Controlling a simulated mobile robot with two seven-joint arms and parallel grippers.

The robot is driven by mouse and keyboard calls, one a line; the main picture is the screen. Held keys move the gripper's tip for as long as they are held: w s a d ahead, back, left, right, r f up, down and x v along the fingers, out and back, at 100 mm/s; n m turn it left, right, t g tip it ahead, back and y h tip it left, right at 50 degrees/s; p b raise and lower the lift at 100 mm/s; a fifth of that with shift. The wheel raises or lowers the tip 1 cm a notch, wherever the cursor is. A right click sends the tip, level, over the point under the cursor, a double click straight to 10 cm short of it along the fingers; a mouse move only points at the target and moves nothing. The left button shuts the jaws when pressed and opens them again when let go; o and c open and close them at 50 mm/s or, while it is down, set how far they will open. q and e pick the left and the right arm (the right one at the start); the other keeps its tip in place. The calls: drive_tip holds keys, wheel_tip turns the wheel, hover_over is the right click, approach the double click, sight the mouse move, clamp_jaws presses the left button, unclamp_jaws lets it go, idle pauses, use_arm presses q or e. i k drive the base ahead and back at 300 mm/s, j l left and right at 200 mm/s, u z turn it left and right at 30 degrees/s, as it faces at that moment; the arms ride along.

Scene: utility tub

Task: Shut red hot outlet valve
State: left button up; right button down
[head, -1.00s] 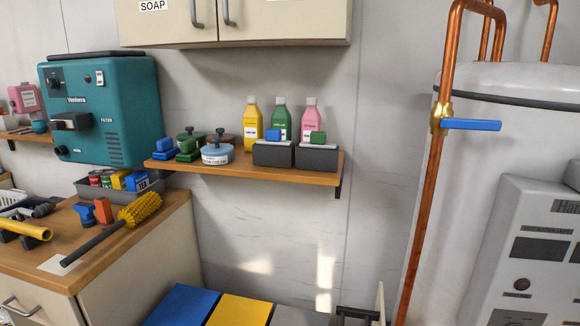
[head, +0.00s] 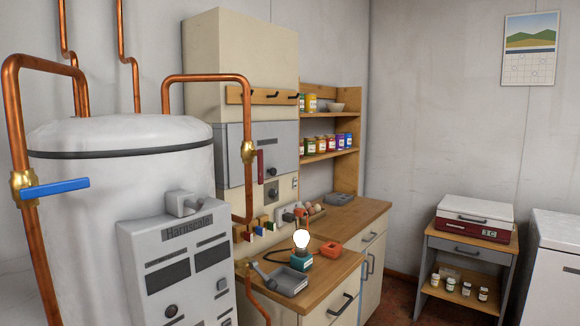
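The red valve lever (head: 260,167) hangs upright along the copper outlet pipe (head: 248,195) on the right side of the white tank. Its brass valve body (head: 248,152) sits at the lever's upper left. A blue lever (head: 55,188) points sideways, across the left copper pipe (head: 35,230), at its own brass valve body. The white tank (head: 120,180) stands between the two pipes. Neither of my grippers shows in the head view.
A grey control box (head: 180,265) juts from the tank front. Right of the tank, a wooden counter (head: 335,215) holds a lit bulb (head: 301,240), a grey tray (head: 285,280) and an orange block (head: 331,249). A small side table (head: 470,248) stands further right.

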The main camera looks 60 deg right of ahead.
sight(259, 153)
drive_tip(key=z, duration=0.4)
drive_tip(key=l+z, duration=0.1)
drive_tip(key=z, duration=0.35)
drive_tip(key=i+z, duration=0.1)
drive_tip(key=z, duration=0.75)
drive_tip(key=i, duration=0.05)
